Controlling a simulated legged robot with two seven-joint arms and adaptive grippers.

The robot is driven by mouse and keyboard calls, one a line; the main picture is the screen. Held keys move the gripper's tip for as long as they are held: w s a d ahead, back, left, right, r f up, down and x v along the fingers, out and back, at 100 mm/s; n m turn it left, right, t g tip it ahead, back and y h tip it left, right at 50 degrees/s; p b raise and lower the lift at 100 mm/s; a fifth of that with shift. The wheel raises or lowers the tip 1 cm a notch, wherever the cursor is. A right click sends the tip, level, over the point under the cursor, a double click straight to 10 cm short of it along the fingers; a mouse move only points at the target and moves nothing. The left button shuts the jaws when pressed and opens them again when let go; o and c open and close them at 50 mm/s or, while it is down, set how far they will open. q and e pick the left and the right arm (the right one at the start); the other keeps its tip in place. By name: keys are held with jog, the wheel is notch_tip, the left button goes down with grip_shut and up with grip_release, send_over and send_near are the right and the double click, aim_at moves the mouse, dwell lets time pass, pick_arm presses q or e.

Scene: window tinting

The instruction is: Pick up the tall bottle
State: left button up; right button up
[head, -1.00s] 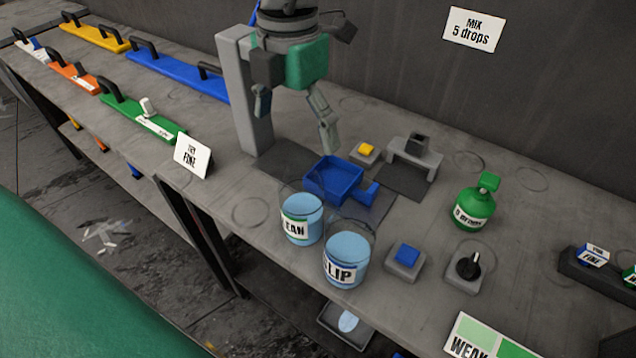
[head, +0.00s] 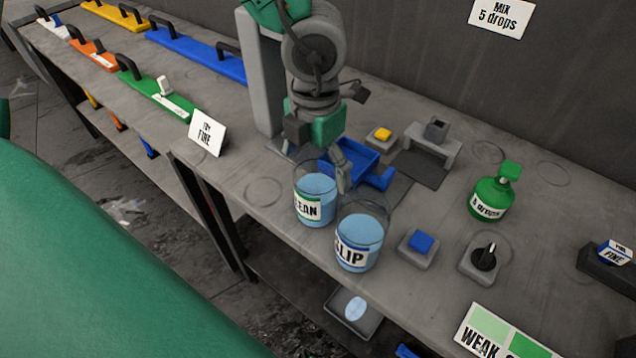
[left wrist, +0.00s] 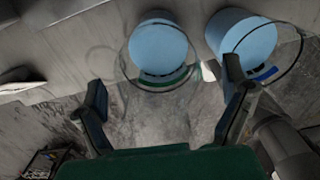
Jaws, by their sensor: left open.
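No bottle that is clearly tall shows. The one bottle-like thing is a squat green bottle (head: 490,201) labelled "5 drops", upright on the bench at the right in the head view. My left gripper (head: 322,168) is open and empty, pointing down behind the CLEAN bucket (head: 315,207) and by the blue tray, well left of the green bottle. In the left wrist view, the gripper (left wrist: 165,80) has its fingers spread, with the CLEAN bucket (left wrist: 158,58) beyond them. My right gripper is not in view.
The SLIP bucket (head: 360,242) stands beside the CLEAN bucket. A blue tray (head: 366,150), a blue button (head: 421,243), a black knob (head: 484,257) and a grey stand (head: 433,140) are on the bench. A grey post (head: 262,80) rises behind my left arm.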

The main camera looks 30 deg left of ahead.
pick_arm(q)
jog(key=shift+f, duration=0.25)
jog(key=shift+a, duration=0.15)
jog(key=c, duration=1.1)
jog(key=shift+a, duration=0.1)
jog(key=c, duration=0.6)
jog(key=shift+c, duration=0.3)
jog(key=shift+r, duration=0.1)
